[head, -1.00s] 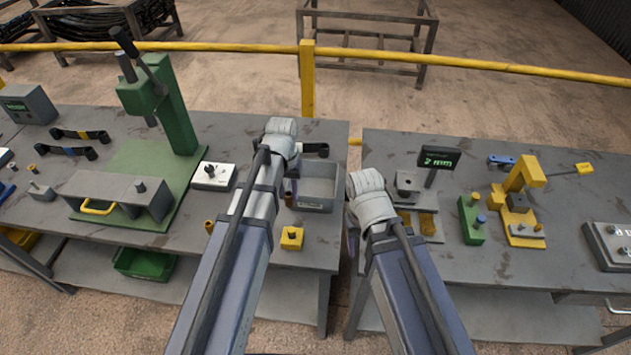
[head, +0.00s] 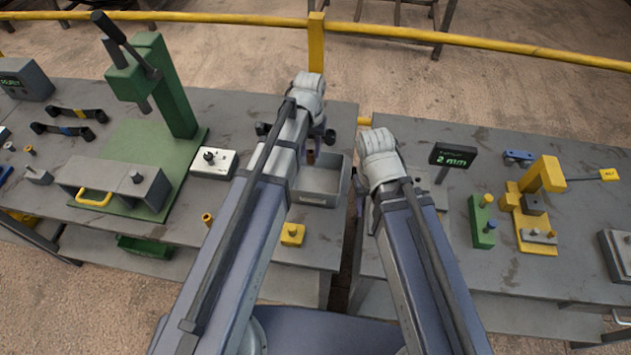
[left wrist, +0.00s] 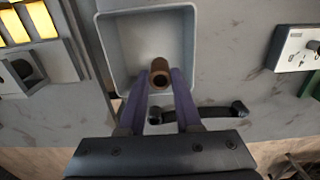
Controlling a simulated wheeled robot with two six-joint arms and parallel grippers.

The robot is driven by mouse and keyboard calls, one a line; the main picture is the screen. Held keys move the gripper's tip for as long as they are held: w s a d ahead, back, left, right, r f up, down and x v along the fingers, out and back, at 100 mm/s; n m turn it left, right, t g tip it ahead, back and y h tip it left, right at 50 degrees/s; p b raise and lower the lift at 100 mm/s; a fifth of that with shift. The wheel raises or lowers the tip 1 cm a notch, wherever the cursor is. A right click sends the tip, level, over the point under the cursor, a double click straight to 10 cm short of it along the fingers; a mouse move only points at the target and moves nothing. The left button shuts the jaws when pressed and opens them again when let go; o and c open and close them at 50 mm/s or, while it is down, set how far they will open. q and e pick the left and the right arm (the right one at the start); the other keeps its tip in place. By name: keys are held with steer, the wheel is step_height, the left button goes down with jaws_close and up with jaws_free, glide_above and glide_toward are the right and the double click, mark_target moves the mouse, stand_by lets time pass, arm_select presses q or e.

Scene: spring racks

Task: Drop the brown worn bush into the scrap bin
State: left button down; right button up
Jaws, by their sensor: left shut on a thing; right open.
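The brown worn bush (left wrist: 160,74) is a short hollow cylinder between the purple fingertips of my left gripper (left wrist: 159,86), which is shut on it. In the left wrist view it lies over the inside of the grey scrap bin (left wrist: 104,60), near the wall on the gripper's side. In the head view the bush (head: 311,157) shows below my left wrist, over the back left part of the bin (head: 318,198). The bin looks empty in the part I see. My right gripper (head: 361,205) is open beside the table gap, its fingers mostly hidden by its wrist.
A black link with round ends (left wrist: 205,114) lies beside the bin. A yellow block (head: 292,235) and a brass-coloured bush (head: 207,219) stand in front. A white switch box (head: 213,163) and green press (head: 165,85) are left. A gap separates the right table (head: 420,135).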

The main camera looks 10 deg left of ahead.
arm_select(q)
step_height(320, 180, down, 5)
steer(key=b, duration=0.4)
steer(key=shift+f+b, duration=0.15)
steer(key=shift+b, duration=0.2)
steer(key=c, duration=0.5)
jaws_free()
step_height(320, 180, up, 8)
steer(key=p, duration=0.7)
steer(key=shift+p, duration=0.4)
steer(key=shift+f, duration=0.1)
